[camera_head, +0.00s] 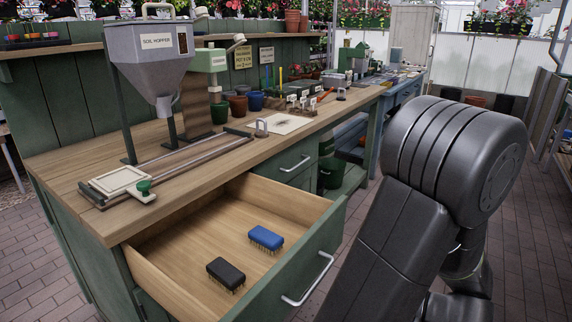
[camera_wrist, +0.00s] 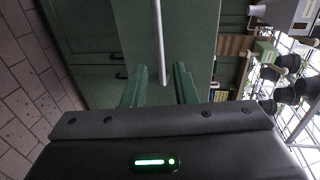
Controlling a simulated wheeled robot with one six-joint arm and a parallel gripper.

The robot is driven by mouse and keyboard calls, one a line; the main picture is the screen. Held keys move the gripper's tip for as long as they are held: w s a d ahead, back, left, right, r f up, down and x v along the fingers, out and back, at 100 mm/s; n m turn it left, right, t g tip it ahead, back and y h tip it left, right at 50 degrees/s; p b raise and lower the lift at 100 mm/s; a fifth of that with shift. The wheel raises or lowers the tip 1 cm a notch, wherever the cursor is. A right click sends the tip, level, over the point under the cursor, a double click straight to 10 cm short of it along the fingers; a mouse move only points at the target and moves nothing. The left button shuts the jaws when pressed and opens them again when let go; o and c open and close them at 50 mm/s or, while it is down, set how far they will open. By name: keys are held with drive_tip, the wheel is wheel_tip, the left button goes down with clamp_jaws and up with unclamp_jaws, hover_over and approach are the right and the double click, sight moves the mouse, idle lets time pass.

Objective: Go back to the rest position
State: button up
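My gripper (camera_wrist: 158,78) shows only in the wrist view. Its two green fingers stand apart with clear space between them, and nothing is held. A pale bar handle (camera_wrist: 159,40) on a green drawer front lies ahead, in line with the gap between the fingers. In the head view my dark arm fills the right side and my gripper is hidden. The open drawer's handle (camera_head: 308,281) shows there with no finger on it.
The open wooden drawer (camera_head: 185,247) juts out from the green bench, holding a blue brush (camera_head: 266,237) and a black brush (camera_head: 226,273). A soil hopper (camera_head: 150,60) and pots (camera_head: 238,104) stand on the benchtop. Brick floor (camera_head: 535,215) is clear at right.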

sight(320, 274)
drive_tip(key=b+x, duration=0.1)
drive_tip(key=x, duration=0.8)
drive_tip(key=shift+a, duration=0.15)
